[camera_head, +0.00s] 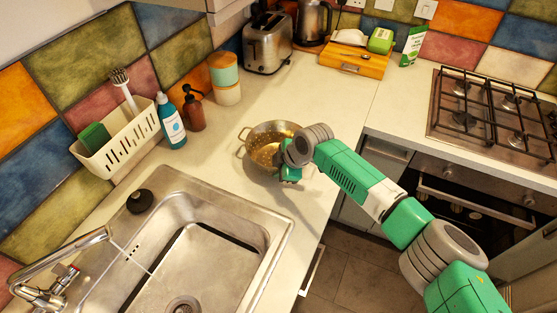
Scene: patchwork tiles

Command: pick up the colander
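The colander (262,157) is a metal bowl with a warm golden-looking inside and a loop handle at its left. It stands upright on the pale counter, right of the sink's far corner. My gripper (281,165) is at the colander's right side, overlapping its near right rim in the picture. The wrist and green gripper body hide that part of the rim. The fingers are too small and covered to tell whether they are open or shut, or whether they touch the colander.
A sink (190,250) with a tap lies at front left. A white caddy (120,140), a blue bottle (171,122) and a brown dispenser (194,112) stand along the wall. A toaster (267,45) and wooden box (354,62) are behind. The counter between colander and toaster is clear.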

